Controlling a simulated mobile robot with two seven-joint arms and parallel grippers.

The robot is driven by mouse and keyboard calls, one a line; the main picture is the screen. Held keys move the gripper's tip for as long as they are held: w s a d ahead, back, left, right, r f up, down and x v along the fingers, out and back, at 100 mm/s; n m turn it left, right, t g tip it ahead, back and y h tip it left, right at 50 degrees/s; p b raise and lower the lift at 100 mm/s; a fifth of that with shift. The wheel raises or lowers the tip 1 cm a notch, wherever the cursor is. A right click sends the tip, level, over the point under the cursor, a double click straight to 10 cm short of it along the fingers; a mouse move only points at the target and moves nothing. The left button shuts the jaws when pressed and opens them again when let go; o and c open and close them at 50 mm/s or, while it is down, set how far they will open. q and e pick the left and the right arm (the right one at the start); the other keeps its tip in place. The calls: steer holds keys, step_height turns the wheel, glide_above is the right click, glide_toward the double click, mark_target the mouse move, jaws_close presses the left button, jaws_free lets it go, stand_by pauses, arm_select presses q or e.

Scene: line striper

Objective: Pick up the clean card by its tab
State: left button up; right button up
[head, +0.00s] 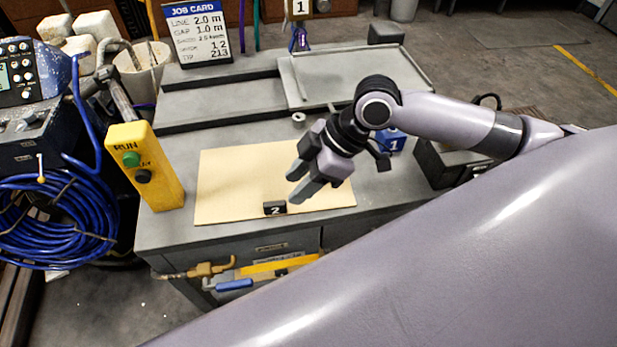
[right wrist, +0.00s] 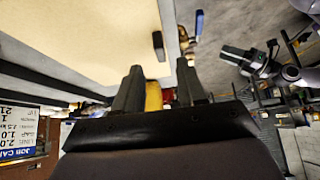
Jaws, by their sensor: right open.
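The clean card (head: 235,175) is a flat beige sheet on the grey bench, with a small black tab (head: 274,208) marked 2 at its front edge. In the right wrist view the card (right wrist: 85,30) fills the upper left and the dark tab (right wrist: 158,45) stands at its edge. My right gripper (head: 301,182) is open and empty, over the right part of the card, right of the tab in the head view. Its two fingers also show in the right wrist view (right wrist: 158,85), apart from the tab. My left gripper is out of view.
A yellow control box (head: 148,165) with green and black buttons stands left of the card. A blue block (head: 390,140) marked 1 is at the right. A grey tray (head: 360,75) and a job card (head: 198,33) are behind. Brass and blue valve handles (head: 234,285) stick out below the front edge.

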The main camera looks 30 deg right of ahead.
mark_target(278, 203)
steer(key=b+x, duration=0.2)
steer(key=x, duration=0.1)
steer(key=shift+d, duration=0.15)
steer(key=shift+a+f, duration=0.2)
steer(key=shift+a, duration=0.1)
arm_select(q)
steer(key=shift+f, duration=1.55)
arm_select(e)
steer(key=shift+x, duration=1.6)
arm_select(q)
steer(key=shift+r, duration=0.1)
arm_select(e)
steer(key=shift+w, duration=0.1)
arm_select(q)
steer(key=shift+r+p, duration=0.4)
arm_select(e)
jaws_close()
steer(key=shift+r, duration=0.15)
